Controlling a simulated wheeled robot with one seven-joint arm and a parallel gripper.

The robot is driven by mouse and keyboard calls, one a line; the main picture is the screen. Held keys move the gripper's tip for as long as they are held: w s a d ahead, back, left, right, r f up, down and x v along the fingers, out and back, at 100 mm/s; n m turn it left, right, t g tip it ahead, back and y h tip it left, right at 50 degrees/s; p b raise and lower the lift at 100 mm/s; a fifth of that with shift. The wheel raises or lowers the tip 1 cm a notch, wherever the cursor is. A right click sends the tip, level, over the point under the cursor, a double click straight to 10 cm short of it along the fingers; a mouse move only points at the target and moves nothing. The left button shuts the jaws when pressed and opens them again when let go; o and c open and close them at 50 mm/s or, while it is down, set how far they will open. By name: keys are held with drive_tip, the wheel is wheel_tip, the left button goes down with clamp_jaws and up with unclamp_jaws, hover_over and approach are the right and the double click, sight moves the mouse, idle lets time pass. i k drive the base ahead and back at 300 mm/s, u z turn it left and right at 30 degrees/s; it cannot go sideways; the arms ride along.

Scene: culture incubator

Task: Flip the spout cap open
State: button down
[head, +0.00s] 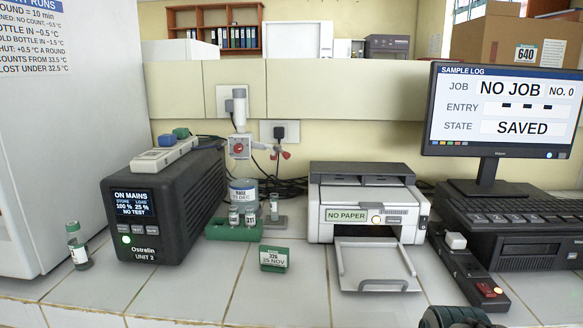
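A bottle-top dispenser (240,145) with a white and grey body stands on a clear bottle (243,190) labelled BASE at the back of the counter. A spout reaches right from its head and carries a small red cap (285,155) at its end. It is too small to tell whether this cap is shut. A red round knob (238,149) is on the front of the head. No gripper fingers show. A dark rounded piece, perhaps part of my arm, shows at the bottom edge, right of centre.
A green rack (235,230) with small vials stands before the bottle. A black power unit (165,200) is left, a printer (365,203) right. A green-and-white block (274,258) and a loose vial (78,245) stand nearer. Cables hang behind the spout. Front tiles are mostly clear.

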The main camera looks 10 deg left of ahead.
sight(286, 155)
drive_tip(key=k, duration=0.5)
drive_tip(key=u, duration=0.95)
drive_tip(key=i, duration=0.7)
drive_tip(key=z, duration=0.45)
